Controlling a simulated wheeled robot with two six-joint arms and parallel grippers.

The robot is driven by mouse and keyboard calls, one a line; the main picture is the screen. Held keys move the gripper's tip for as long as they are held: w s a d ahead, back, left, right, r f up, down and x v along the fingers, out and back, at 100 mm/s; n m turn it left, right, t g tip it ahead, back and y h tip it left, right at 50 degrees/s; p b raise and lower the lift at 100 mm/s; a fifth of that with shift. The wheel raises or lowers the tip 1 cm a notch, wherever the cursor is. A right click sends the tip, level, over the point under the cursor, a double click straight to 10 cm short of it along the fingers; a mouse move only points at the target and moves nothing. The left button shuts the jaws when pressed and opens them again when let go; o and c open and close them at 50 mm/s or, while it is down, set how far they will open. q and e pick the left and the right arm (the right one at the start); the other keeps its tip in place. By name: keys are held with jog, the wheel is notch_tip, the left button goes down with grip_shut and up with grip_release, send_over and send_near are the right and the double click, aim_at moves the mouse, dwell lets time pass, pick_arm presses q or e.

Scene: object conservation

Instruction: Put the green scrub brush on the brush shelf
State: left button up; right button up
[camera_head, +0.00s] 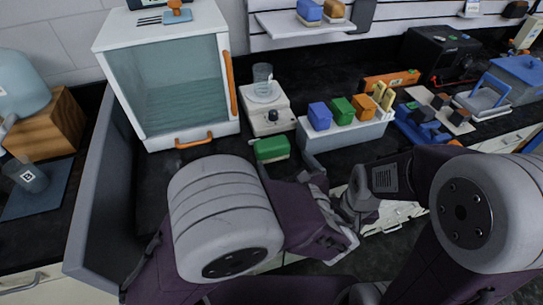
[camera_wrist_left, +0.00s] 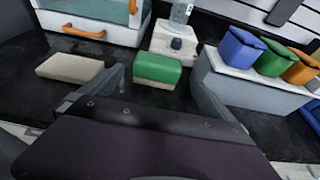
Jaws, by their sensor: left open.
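The green scrub brush (camera_head: 271,149), a green block with a pale underside, lies on the dark counter in front of the white blender base. It also shows in the left wrist view (camera_wrist_left: 157,68). My left gripper (camera_wrist_left: 160,88) is open and empty, with the brush ahead between its two fingers. I cannot tell whether a finger touches it. The brush shelf (camera_head: 276,23) is a white wall shelf at the top, holding a blue brush (camera_head: 309,11) and an orange brush (camera_head: 334,9). My right arm is folded in at the right; its jaws cannot be made out.
A beige block (camera_wrist_left: 70,68) lies left of the brush. A glass-fronted cabinet (camera_head: 168,90) with orange handles stands behind left, beside the blender (camera_head: 267,112). A pale box (camera_head: 345,137) with blue, green and orange containers stands right. A grey partition (camera_head: 103,190) is left.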

aim_at(274, 147)
pick_arm(q)
jog(key=x, duration=0.3)
jog(key=shift+w+f, duration=0.1)
jog(key=shift+w, duration=0.25)
jog(key=x, duration=0.5)
jog(key=shift+w+a+b, duration=0.2)
jog(key=shift+a+b, duration=0.05)
jog(key=shift+b, duration=0.15)
jog(key=shift+s, duration=0.1)
jog(key=shift+r, duration=0.25)
jog(key=c, duration=1.4)
